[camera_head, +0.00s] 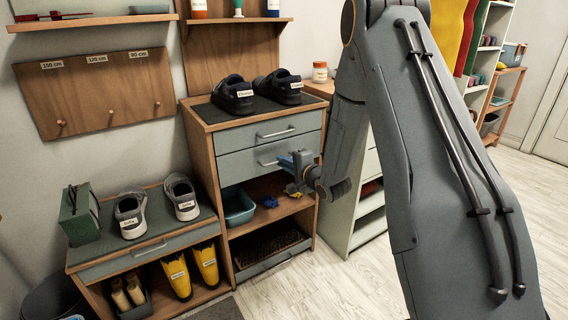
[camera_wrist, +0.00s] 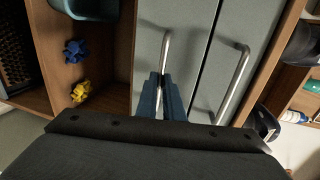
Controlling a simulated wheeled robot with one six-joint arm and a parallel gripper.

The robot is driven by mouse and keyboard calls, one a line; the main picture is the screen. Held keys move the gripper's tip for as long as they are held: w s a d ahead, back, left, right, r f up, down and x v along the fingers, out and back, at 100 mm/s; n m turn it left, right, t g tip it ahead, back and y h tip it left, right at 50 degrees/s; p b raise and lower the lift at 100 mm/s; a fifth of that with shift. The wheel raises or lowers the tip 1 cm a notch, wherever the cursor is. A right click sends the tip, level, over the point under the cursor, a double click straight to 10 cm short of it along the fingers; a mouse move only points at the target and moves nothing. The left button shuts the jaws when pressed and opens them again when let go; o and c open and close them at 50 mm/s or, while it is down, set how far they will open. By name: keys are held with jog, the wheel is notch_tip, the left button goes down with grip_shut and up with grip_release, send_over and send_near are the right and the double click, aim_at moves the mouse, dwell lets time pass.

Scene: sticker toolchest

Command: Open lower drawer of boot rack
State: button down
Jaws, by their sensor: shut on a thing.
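The boot rack (camera_head: 212,170) is a tall wooden cabinet with two grey drawers above open shelves. Its lower drawer (camera_head: 236,166) has a metal bar handle (camera_head: 265,163) and looks about flush with the upper drawer (camera_head: 245,135). My gripper (camera_head: 285,161) is at the right part of that handle. In the wrist view the lower drawer (camera_wrist: 190,58) is on the left, next to the open shelf. There my gripper (camera_wrist: 161,82) has its blue fingers shut on the handle (camera_wrist: 166,45). The fingers hide part of the bar. The upper drawer's handle (camera_wrist: 236,82) is free.
Dark shoes (camera_head: 234,93) stand on the rack's top. A blue bin (camera_head: 238,206) and small blue and yellow items (camera_wrist: 77,72) lie on the shelf below. A low bench (camera_head: 150,248) with sneakers and yellow boots stands left. The floor in front is clear.

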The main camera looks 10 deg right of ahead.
jog(key=shift+d, duration=0.1)
dwell(0.7)
jog(key=f+p+v, duration=0.2)
jog(key=p+v, duration=0.2)
jog(key=v, duration=0.5)
jog(key=f+p+v, duration=0.2)
jog(key=p+v, duration=0.2)
jog(key=v, duration=0.6)
jog(key=shift+s+d+p, duration=0.2)
jog(key=shift+s+p, duration=0.15)
jog(key=shift+s, duration=0.2)
jog(key=c, duration=1.9)
grip_release()
jog(key=v, duration=0.7)
jog(key=shift+s+p, duration=0.3)
jog(key=shift+s, duration=0.1)
jog(key=shift+w+d, duration=0.1)
jog(key=shift+d, duration=0.05)
